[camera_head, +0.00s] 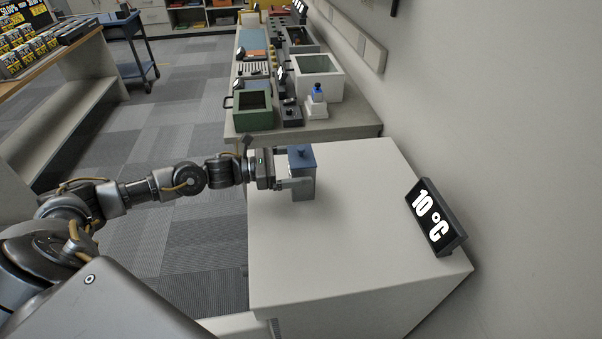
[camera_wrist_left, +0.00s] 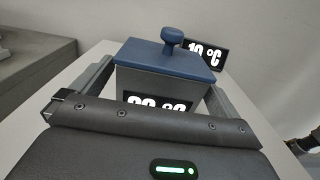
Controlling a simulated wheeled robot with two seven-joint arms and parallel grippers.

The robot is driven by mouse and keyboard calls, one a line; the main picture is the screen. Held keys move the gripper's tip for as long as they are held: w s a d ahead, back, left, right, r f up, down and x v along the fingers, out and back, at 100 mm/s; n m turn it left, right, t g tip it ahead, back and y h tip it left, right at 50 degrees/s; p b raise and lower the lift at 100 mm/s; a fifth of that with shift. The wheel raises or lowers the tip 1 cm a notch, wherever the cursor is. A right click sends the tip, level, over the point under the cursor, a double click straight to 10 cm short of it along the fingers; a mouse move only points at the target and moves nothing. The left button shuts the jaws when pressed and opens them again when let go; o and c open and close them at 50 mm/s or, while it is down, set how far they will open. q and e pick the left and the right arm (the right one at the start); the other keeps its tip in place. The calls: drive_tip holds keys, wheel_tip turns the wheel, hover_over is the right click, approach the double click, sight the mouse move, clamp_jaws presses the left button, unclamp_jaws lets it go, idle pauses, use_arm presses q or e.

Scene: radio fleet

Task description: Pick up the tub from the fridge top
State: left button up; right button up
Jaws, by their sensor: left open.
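The tub (camera_head: 303,184) is a small grey box with a blue lid and knob, standing upright on the white fridge top (camera_head: 345,238) near its left edge. In the left wrist view, the tub (camera_wrist_left: 165,80) shows its blue lid, round knob and part of a white-lettered label; its lower part is hidden by my gripper's body. My left gripper (camera_head: 296,184) is open, with its fingers on either side of the tub. I cannot tell whether the fingers touch it.
A black display reading 10 °C (camera_head: 436,217) stands at the right of the fridge top. A bench (camera_head: 345,128) beyond holds a green bin (camera_head: 253,111), a white bin (camera_head: 318,82) and other items. The wall is at right. The fridge top's front is clear.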

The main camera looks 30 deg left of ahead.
sight(308, 160)
use_arm(q)
drive_tip(key=x, duration=0.3)
drive_tip(key=shift+p, duration=0.35)
drive_tip(key=shift+c, duration=0.3)
drive_tip(key=c, duration=1.1)
drive_tip(key=shift+o, duration=0.2)
use_arm(e)
drive_tip(key=shift+s+a+r, duration=0.1)
drive_tip(key=shift+a+r, duration=0.2)
drive_tip(key=shift+r, duration=0.35)
use_arm(q)
drive_tip(key=shift+r, duration=0.1)
